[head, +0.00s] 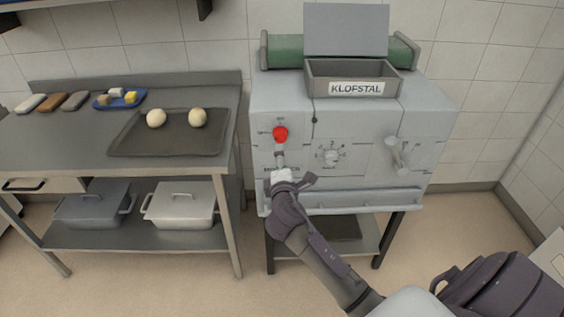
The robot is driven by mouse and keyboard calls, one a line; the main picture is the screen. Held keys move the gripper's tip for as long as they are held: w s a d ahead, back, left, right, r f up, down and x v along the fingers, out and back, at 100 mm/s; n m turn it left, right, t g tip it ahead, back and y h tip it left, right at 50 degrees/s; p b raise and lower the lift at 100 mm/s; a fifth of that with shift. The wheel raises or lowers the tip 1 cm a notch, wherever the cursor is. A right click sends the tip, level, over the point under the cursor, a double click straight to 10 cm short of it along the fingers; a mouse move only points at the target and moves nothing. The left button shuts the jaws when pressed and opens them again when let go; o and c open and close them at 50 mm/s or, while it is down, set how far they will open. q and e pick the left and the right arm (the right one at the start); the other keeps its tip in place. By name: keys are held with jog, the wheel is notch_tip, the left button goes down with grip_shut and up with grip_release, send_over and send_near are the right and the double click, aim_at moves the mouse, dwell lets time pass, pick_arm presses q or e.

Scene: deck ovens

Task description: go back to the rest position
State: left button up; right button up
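My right arm comes in from the bottom right. Its gripper (280,164) is at the front of the grey machine (360,122), just below a red knob (280,133). The fingers are small and seen from behind, so I cannot tell whether they are open or shut, or whether they touch the machine. My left gripper is not in view.
A steel table on the left bears a dark tray (170,143) with two pale dough balls and a blue tray (131,102) with small blocks. Lidded pans (180,205) stand on its lower shelf. The machine has a dial (331,156) and a lever (398,155).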

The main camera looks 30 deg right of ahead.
dwell(0.4)
jog(key=s+a+f+m+g+y, duration=0.15)
jog(key=s+f, duration=0.25)
jog(key=f, duration=0.8)
jog(key=s+a+f+m+g+y, duration=0.1)
jog(key=s+a+f+g+y, duration=0.3)
jog(key=f, duration=0.8)
jog(key=s+a+f+m+g, duration=0.1)
jog(key=s+f, duration=0.4)
jog(key=f, duration=0.7)
jog(key=s+a+f+m+g+y, duration=0.1)
jog(key=s+f, duration=0.5)
jog(key=s, duration=0.6)
jog(key=s+a+f+m+g+y, duration=0.1)
jog(key=s+a+f+m+g, duration=0.2)
jog(key=s+f, duration=0.4)
jog(key=s+a+f+m+g+y, duration=0.1)
jog(key=s+f, duration=0.5)
jog(key=s, duration=1.3)
jog(key=a+m+g, duration=0.1)
jog(key=m+g, duration=0.1)
jog(key=shift+a+f+m, duration=0.3)
jog(key=shift+m, duration=0.05)
jog(key=shift+s+y, duration=0.1)
jog(key=shift+y, duration=0.15)
